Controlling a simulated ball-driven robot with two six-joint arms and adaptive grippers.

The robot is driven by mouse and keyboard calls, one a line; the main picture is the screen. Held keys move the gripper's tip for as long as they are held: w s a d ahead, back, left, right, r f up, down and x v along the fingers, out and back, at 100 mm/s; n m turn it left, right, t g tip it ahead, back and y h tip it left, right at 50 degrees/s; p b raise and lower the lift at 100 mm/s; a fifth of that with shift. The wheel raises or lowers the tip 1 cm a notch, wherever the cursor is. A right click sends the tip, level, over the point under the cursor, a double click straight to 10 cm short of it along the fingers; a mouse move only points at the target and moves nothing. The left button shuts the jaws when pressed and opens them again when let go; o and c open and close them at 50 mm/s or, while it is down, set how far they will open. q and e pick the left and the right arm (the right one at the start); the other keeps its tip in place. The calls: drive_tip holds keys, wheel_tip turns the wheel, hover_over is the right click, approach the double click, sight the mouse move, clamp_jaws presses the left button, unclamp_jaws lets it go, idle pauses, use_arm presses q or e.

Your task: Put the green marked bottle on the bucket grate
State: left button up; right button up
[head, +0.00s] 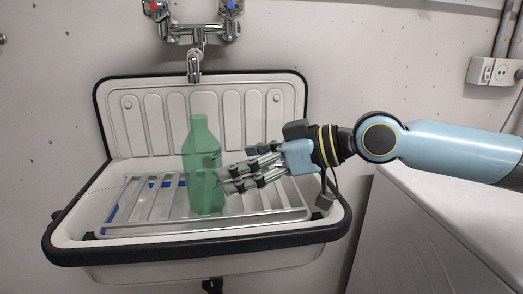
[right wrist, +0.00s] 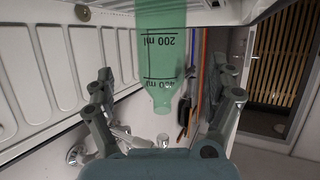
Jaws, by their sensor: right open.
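The green see-through bottle (head: 203,165) stands upright in the sink and appears to rest on the bucket grate (head: 270,216). In the right wrist view the bottle (right wrist: 161,50) shows inverted, with black volume marks, its neck pointing down the picture. My right gripper (head: 230,182) comes in from the right at the height of the bottle's lower half. It is open, with its fingertips close to the bottle's right side. In the wrist view the bottle shows between the spread fingers; I cannot tell whether they touch it. My left gripper is not in view.
The white sink (head: 190,270) has a black rim and a tall ribbed back panel. A chrome faucet (head: 194,62) hangs above and behind the bottle. A white appliance (head: 430,235) stands at the right below my arm. A wall socket (head: 493,71) is at upper right.

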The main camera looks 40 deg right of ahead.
drive_tip(key=p+v, duration=0.2)
drive_tip(key=v, duration=0.1)
drive_tip(key=shift+s+d+r, duration=0.1)
drive_tip(key=shift+s, duration=0.05)
idle(0.6)
